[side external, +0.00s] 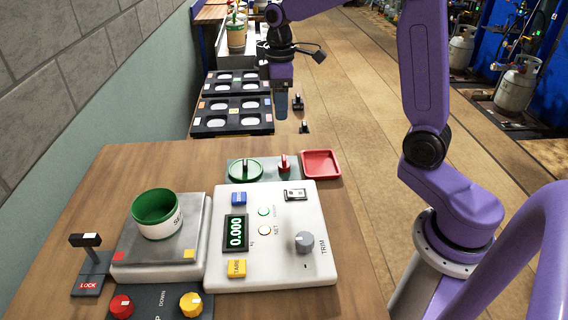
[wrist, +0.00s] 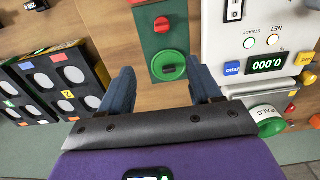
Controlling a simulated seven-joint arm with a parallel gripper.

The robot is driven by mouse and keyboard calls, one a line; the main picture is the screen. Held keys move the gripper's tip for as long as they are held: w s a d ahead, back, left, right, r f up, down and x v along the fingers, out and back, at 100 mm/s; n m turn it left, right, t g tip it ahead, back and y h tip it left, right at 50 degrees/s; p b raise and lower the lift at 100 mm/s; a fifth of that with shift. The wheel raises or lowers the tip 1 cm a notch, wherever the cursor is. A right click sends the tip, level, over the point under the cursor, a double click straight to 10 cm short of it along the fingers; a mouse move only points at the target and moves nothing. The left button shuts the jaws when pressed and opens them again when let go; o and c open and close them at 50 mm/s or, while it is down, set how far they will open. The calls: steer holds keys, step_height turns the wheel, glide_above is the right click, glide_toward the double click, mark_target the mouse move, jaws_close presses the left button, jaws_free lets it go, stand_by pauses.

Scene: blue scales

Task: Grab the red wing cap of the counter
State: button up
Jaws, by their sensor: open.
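The red wing cap (side external: 284,162) stands on a small panel at the far edge of the counter (side external: 150,172), between a green round dish (side external: 245,171) and a red square tray (side external: 321,164). In the wrist view the red cap (wrist: 162,25) shows near the top of the green panel, beyond a green knob-like piece (wrist: 168,66). My gripper (side external: 281,108) is open and empty, pointing down beyond the counter's far edge, apart from the red cap. In the wrist view my gripper (wrist: 163,82) has its two blue fingers on either side of the green piece, which lies below them.
A white scale console (side external: 275,262) with a 0.000 display and a scale platform (side external: 130,262) holding a green-and-white cup (side external: 158,213) stand near the panel. Black trays with round pads (side external: 212,125) lie beyond the counter. Bare wood lies left of the panel.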

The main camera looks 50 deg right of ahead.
glide_toward(283, 157)
steer(key=f, duration=0.5)
steer(key=shift+w+f, duration=0.15)
steer(key=shift+w, duration=0.15)
steer(key=f, duration=0.4)
steer(key=shift+s+f, duration=0.2)
steer(key=shift+s, duration=0.15)
steer(key=shift+f, duration=0.45)
steer(key=c, duration=1.1)
